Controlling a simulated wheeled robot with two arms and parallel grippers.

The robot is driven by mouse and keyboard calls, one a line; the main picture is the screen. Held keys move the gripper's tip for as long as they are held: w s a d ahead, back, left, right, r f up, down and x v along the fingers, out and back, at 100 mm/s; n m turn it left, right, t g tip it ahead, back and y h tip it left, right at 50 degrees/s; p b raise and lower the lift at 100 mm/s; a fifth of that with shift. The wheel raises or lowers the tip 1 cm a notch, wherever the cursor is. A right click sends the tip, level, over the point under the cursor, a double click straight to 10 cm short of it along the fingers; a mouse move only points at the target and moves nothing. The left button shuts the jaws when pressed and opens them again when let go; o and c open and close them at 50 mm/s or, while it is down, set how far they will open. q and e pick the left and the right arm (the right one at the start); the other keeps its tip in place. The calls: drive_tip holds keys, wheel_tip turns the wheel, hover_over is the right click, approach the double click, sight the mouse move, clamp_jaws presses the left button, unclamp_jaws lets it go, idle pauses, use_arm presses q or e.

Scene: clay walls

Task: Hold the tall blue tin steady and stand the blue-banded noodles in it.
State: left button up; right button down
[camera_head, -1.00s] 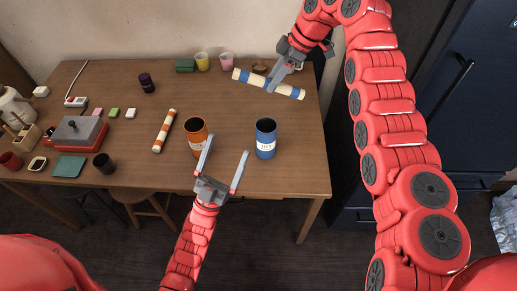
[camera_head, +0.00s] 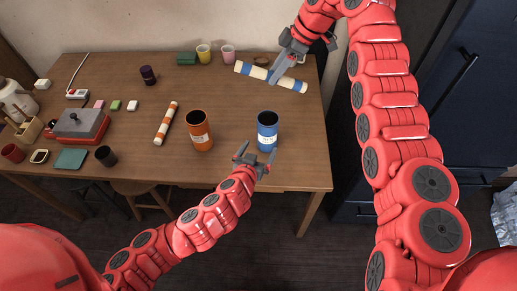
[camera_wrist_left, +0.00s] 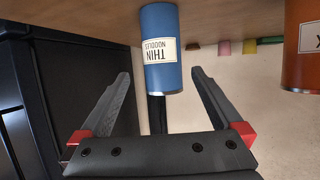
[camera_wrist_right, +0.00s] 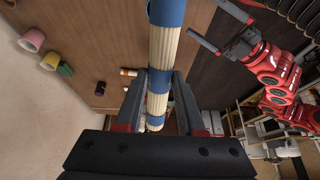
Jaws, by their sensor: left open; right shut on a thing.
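The tall blue tin (camera_head: 267,131) stands upright near the front right of the table. In the left wrist view the tin (camera_wrist_left: 161,50), labelled "THIN NOODLES", lies ahead between the spread fingers. My left gripper (camera_head: 255,156) is open at the tin's near side; I cannot tell whether a finger touches it. My right gripper (camera_head: 274,76) is shut on the blue-banded noodles (camera_head: 248,70), a pale bundle with blue bands, held at the back right of the table and tilted. The bundle also runs between the fingers in the right wrist view (camera_wrist_right: 158,82).
An orange tin (camera_head: 200,131) stands just left of the blue tin. An orange-banded bundle (camera_head: 166,123) lies further left. Yellow (camera_head: 204,54) and pink (camera_head: 228,55) cups stand at the back. A dark cup (camera_head: 106,156) and a red-based grey box (camera_head: 80,124) are at the left.

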sight(267, 133)
use_arm(q)
drive_tip(key=x, duration=1.2)
drive_tip(key=shift+a+f, duration=0.2)
drive_tip(key=shift+a, duration=0.1)
